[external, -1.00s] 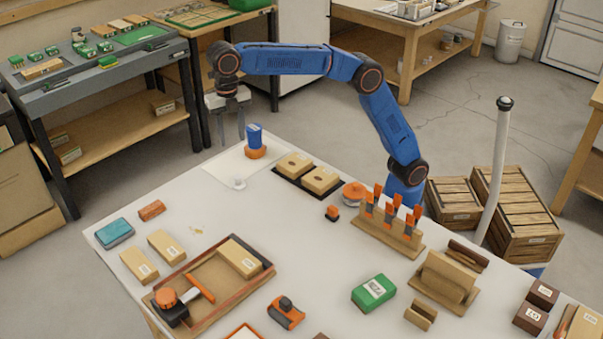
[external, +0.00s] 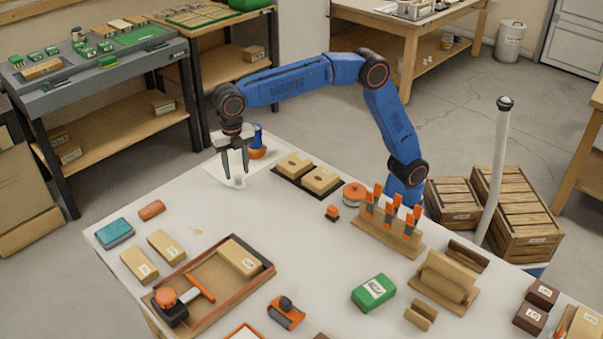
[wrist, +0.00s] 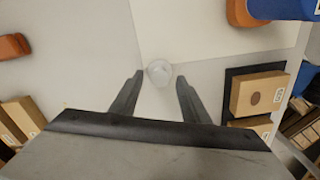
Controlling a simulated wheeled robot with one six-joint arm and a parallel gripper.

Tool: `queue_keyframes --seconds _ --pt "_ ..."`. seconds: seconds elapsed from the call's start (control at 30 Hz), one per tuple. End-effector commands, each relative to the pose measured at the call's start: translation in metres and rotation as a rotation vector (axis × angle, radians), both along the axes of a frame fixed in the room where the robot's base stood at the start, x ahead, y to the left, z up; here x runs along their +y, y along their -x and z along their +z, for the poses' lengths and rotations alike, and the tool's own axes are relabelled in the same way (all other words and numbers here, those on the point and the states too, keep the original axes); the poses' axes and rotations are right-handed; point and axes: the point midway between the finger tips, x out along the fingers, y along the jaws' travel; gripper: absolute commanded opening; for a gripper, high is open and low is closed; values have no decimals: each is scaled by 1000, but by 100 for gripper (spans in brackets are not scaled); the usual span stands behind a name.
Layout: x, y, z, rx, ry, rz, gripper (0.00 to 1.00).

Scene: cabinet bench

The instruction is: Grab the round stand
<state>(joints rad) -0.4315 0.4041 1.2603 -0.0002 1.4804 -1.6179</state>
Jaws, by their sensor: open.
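A small pale, whitish round piece (external: 239,184), which looks like the round stand, sits on the table at the corner of a white sheet (external: 217,171). In the wrist view the round piece (wrist: 160,72) lies between my fingertips and slightly past them. My gripper (external: 237,176) points down directly over it, open and empty, with a finger on either side in the picture. It also shows in the wrist view (wrist: 160,79). I cannot tell exactly how high the fingertips are above the table, or whether they touch the piece.
A blue cylinder on an orange base (external: 257,149) stands close behind my gripper. Two tan blocks on a dark tray (external: 293,181) are to the right. An orange block (external: 151,210) and a teal box (external: 115,232) lie to the left.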

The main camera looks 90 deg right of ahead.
Motion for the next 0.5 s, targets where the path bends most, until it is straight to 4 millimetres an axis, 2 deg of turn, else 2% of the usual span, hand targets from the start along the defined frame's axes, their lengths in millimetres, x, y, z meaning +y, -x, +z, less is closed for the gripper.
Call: queue_keyframes --seconds 0.2,0.5 --pt "0 1 -26 1 0 0 42" --pt "1 1 -30 -1 0 0 42"
